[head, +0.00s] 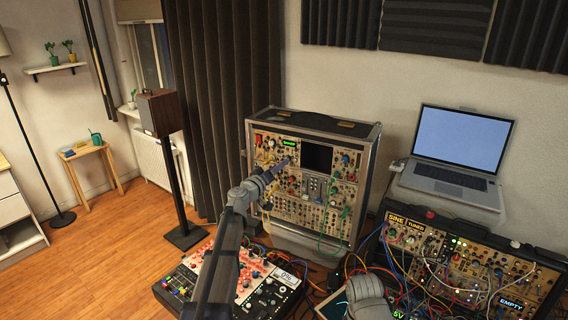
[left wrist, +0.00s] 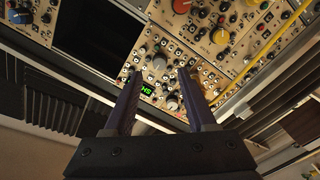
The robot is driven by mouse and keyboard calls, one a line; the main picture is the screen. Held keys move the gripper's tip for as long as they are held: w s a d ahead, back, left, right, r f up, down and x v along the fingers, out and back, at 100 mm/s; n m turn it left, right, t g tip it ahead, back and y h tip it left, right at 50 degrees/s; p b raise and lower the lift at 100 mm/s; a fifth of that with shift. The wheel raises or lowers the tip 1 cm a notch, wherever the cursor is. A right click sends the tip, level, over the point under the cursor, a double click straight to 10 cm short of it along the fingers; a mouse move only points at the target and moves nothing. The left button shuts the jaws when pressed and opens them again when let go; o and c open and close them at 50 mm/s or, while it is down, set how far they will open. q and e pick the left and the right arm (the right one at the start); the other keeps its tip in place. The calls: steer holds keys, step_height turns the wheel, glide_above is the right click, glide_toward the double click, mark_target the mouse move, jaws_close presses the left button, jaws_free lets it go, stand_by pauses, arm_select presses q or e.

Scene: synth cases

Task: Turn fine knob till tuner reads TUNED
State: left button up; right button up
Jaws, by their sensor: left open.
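My left gripper (head: 283,163) is in front of the upper part of the upright synth case (head: 374,150). In the left wrist view the left gripper (left wrist: 160,100) is open, its two fingers apart and nothing held between them. Between and beyond the fingers are a small green lit display (left wrist: 147,90), a pale knob (left wrist: 160,62) and a grey knob (left wrist: 171,102). I cannot tell which knob is the fine knob, nor whether a finger touches one. The green display also shows in the head view (head: 289,143), its text too small to read surely. My right gripper is out of view.
A second synth case (head: 470,255) at right carries yellow lettered labels and many patch cables. A laptop (head: 455,155) stands above it. A mixer (head: 265,290) lies below my left arm. Yellow and green cables hang on the upright case. Open floor lies left.

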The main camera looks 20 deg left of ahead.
mark_target(289, 143)
arm_select(q)
steer(key=x, duration=0.4)
steer(key=shift+w, duration=0.15)
steer(key=shift+c, duration=0.2)
jaws_close()
